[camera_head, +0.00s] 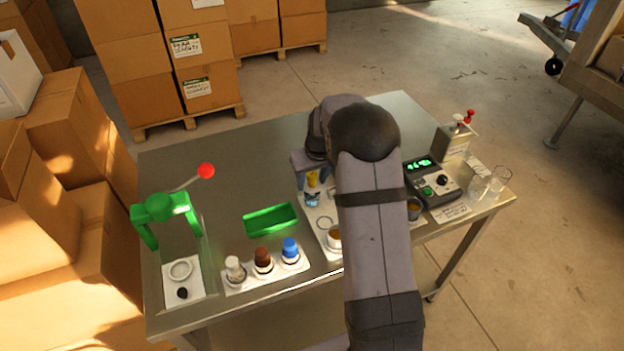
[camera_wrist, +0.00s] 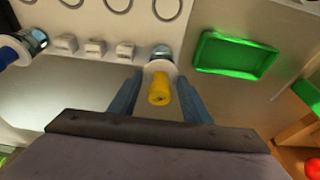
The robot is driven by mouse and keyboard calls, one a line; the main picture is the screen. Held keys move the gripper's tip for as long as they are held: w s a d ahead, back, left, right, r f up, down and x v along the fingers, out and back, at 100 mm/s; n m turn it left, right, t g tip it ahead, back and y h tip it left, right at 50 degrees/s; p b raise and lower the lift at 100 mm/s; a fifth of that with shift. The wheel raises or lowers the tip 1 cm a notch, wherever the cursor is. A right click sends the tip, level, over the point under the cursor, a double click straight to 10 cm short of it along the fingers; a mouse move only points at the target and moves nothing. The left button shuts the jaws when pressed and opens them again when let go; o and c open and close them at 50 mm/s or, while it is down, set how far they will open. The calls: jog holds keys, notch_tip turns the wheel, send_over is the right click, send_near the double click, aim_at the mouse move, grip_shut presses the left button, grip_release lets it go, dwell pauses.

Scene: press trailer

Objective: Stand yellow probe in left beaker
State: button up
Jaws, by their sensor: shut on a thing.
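The yellow probe (camera_head: 312,179) is upright between the fingers of my gripper (camera_head: 312,170), which is shut on it. The left beaker (camera_head: 334,238), with amber contents, stands on the white board nearer the camera than the probe. A second beaker (camera_head: 414,210) is to the right, partly hidden by my arm.
A green tray (camera_head: 270,219) lies left of the board. A rack with white, brown and blue-capped bottles (camera_head: 263,262) is in front. A green press (camera_head: 165,212) stands at far left. A meter (camera_head: 432,183) and clear glassware (camera_head: 488,186) are right. The back of the table is clear.

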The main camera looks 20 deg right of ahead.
jog(key=shift+f+b, duration=0.45)
jog(key=shift+f, duration=0.15)
jog(key=o, duration=0.9)
jog(key=p+v, duration=0.7)
jog(key=v, duration=0.4)
dwell(0.3)
jog(key=shift+r, duration=0.1)
dwell(0.4)
notch_tip(320, 180, up, 9)
jog(key=p, duration=0.6)
